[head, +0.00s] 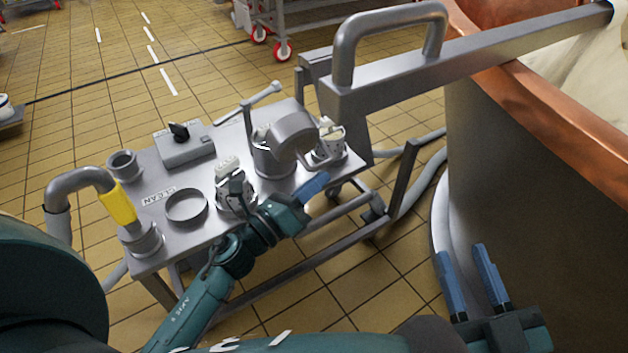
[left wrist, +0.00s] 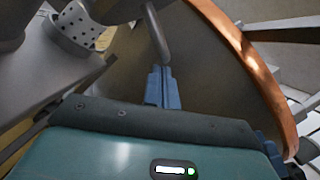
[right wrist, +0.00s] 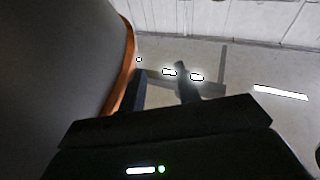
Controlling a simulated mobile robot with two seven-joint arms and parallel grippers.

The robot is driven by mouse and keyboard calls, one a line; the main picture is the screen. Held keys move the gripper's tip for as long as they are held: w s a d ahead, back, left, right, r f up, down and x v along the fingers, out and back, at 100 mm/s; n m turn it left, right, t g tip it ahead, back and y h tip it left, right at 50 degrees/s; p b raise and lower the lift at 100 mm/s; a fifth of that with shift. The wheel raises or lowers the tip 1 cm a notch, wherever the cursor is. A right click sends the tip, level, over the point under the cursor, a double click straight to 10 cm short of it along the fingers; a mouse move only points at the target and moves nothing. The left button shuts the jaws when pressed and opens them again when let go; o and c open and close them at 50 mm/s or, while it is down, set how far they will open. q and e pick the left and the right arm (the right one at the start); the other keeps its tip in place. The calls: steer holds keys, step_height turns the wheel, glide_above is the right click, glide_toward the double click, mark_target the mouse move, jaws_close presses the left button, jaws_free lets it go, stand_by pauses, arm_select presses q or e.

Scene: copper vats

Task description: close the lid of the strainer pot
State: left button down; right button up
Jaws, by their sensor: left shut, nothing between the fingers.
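The strainer pot (head: 268,162) stands at the right end of the grey metal cart. Its round lid (head: 293,136) is raised and tilted, with a bent rod handle (head: 318,162) at its right side. My left gripper (head: 314,187) is shut and empty, just below and in front of that handle. In the left wrist view the blue fingertips (left wrist: 160,72) are close to the lower end of a rod handle (left wrist: 157,35); whether they touch is unclear. My right gripper (head: 472,262) is open and empty beside the large vat, far from the pot.
A copper-rimmed vat (head: 540,190) and a thick grey bar with a handle (head: 390,85) stand right.

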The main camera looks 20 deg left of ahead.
arm_select(q)
steer(key=shift+r+n+p, duration=0.4)
steer(key=shift+r+p, duration=0.05)
steer(key=shift+p, duration=0.35)
arm_select(e)
steer(key=shift+d+r, duration=0.15)
steer(key=shift+r, duration=0.15)
